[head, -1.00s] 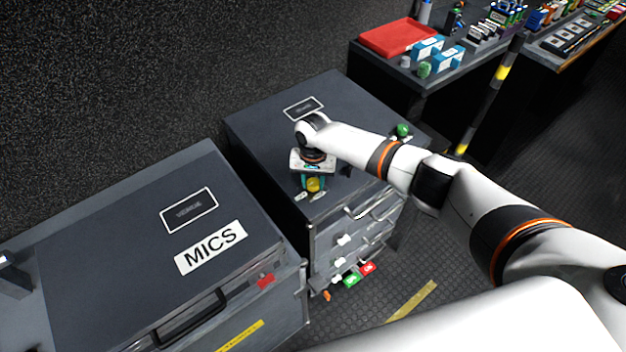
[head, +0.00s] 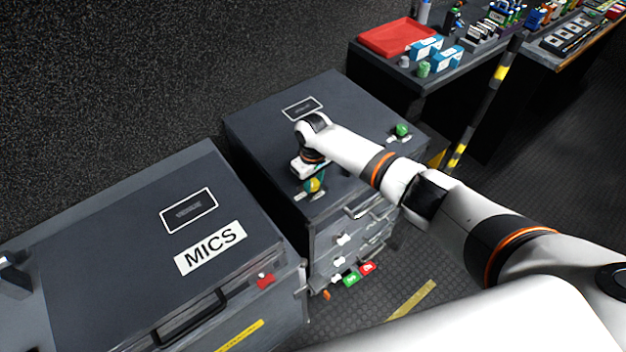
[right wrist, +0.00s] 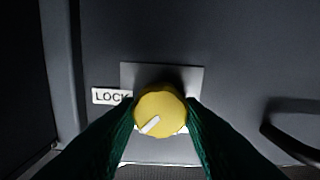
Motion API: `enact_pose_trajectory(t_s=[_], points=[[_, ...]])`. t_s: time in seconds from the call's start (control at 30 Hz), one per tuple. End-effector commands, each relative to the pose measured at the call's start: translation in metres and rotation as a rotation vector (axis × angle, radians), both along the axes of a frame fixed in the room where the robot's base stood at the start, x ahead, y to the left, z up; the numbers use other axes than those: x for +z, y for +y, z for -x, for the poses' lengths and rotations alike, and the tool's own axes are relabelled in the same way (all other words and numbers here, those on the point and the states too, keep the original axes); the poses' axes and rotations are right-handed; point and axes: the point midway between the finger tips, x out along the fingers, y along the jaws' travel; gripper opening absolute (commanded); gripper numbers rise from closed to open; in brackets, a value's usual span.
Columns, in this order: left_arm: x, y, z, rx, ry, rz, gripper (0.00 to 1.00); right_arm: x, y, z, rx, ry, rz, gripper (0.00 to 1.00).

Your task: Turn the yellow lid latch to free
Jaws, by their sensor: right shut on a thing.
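The yellow lid latch (head: 314,185) is a round knob near the front edge of the lid of the dark case in the middle. My right gripper (head: 312,184) is over it, shut on the knob. In the right wrist view the yellow knob (right wrist: 160,110) sits between the two green fingers of the gripper (right wrist: 161,118), in front of a grey plate. Its white pointer mark slants to the lower left. A LOCK label (right wrist: 111,96) is left of the knob. Any other label is mostly hidden by the knob and fingers. My left gripper is not in view.
A green knob (head: 401,130) sits on the same lid, right of my forearm. The MICS case (head: 110,262) stands to the left. Red and green tags (head: 367,268) show near the case's front. A bench with a red tray (head: 398,37) is at the back right.

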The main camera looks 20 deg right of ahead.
Motion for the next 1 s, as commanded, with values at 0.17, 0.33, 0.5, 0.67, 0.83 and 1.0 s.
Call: enact_pose_trajectory(t_s=[0.17, 0.33, 0.5, 0.67, 0.83, 1.0], points=[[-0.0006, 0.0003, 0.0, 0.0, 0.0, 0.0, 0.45, 0.0008, -0.0001, -0.0009, 0.166, -0.002, -0.001, 0.11], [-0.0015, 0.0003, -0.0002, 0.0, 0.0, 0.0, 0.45, 0.0007, -0.0004, -0.0011, 0.314, -0.002, -0.001, 0.11], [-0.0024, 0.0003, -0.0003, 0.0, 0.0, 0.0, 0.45, 0.0009, -0.0009, -0.0017, 0.438, -0.003, -0.001, 0.11], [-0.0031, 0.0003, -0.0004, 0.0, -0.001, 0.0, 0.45, 0.0011, -0.001, -0.0021, 0.525, -0.003, 0.0, 0.11], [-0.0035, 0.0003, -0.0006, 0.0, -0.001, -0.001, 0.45, 0.0013, -0.0012, -0.0023, 0.582, -0.004, -0.001, 0.11], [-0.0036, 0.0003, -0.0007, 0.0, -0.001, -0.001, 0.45, 0.0015, -0.0011, -0.0025, 0.609, -0.004, -0.001, 0.11]])
